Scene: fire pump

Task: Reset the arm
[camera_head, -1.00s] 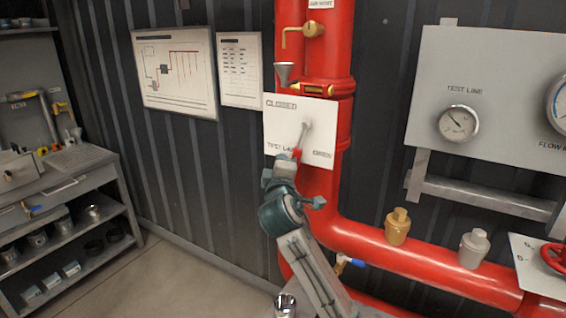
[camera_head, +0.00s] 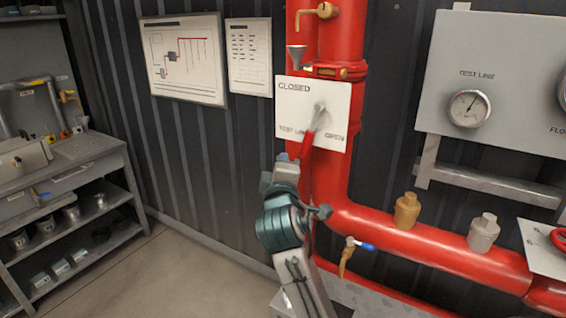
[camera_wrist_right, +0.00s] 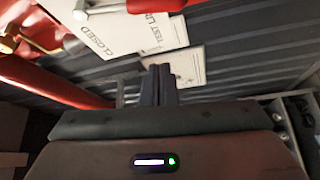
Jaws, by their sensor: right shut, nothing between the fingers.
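A lever with a red grip (camera_head: 307,146) and a grey metal shank hangs from its pivot on a white plate (camera_head: 290,112) marked CLOSED, TEST LINE and OPEN. The lever slants down and slightly left. My right gripper (camera_head: 284,158) is just left of the grip's lower end, partly seen from behind. In the right wrist view its fingers (camera_wrist_right: 160,84) are together with nothing between them. The red grip (camera_wrist_right: 155,4) is at the top edge there, apart from the fingers. My left gripper is in neither view.
Red pipes (camera_head: 430,248) run up behind the plate and off to the right. A small blue-handled tap (camera_head: 350,250) is right of my arm. A TEST LINE gauge (camera_head: 468,108) is on a grey panel. A shelf bench (camera_head: 75,205) stands left; floor between is clear.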

